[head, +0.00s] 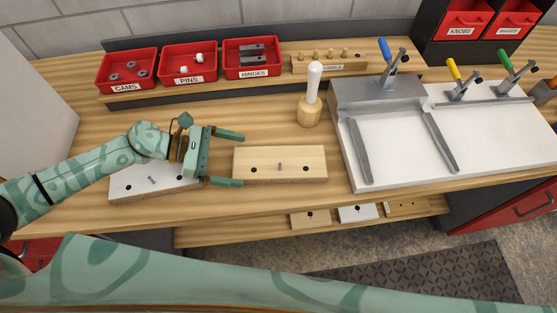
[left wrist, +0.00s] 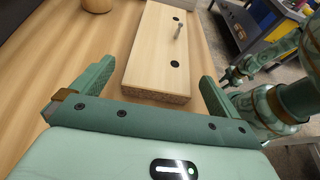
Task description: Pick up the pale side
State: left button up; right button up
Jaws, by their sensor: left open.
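The pale side, a light wooden board (head: 300,163) with two dark holes and a grey pin, lies flat on the workbench. It also shows in the left wrist view (left wrist: 160,55), its near end facing the gripper. My left gripper (head: 242,160) is open at the board's left end. In the left wrist view its fingers (left wrist: 157,85) stand apart on either side of that end, with gaps, holding nothing. My right arm shows at the right of the left wrist view, its gripper (left wrist: 236,76) too small and dark to judge.
A white board (head: 150,188) lies under my left forearm. A white-handled mallet (head: 311,95) stands behind the pale board. To the right is a clamping fixture (head: 395,150) with metal rails. Red bins (head: 189,64) line the back; more boards (head: 358,213) lie on a lower shelf.

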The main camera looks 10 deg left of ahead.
aim_at(258, 162)
pick_arm(q)
jog(key=x, duration=0.5)
jog(key=shift+d+p, duration=0.35)
jog(key=shift+p, duration=0.05)
jog(key=c, duration=1.1)
jog(key=shift+r, duration=0.1)
jog(key=shift+c, duration=0.2)
